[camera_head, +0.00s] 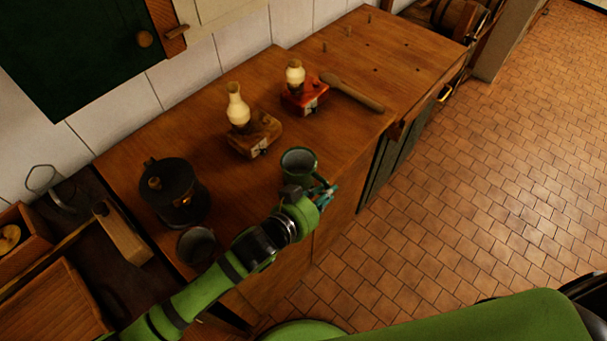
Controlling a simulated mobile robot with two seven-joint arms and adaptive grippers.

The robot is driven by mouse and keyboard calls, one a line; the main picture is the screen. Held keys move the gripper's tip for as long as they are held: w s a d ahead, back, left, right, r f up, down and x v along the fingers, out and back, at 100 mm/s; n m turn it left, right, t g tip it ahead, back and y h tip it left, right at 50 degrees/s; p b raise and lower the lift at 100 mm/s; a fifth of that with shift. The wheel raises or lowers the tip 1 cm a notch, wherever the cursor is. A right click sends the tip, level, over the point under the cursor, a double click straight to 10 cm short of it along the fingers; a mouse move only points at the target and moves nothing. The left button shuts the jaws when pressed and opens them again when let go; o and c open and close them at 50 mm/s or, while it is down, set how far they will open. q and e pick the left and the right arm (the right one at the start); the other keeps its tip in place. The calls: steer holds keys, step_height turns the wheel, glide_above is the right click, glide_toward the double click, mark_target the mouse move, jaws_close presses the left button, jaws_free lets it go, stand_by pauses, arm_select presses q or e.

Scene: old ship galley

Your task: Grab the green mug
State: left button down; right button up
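The green mug (292,167) stands upright near the front edge of the wooden counter, in the middle of the head view. Its open top faces up, and its lower front is hidden behind my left gripper. My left gripper (326,194) reaches in from the lower left and is at the mug's front right side, by the counter edge. Its teal fingers are small and partly hidden, so I cannot tell whether they are open or touch the mug. My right gripper is not in view.
A wooden pestle-like stick (352,93) lies behind. Tiled floor (480,190) at right is clear.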

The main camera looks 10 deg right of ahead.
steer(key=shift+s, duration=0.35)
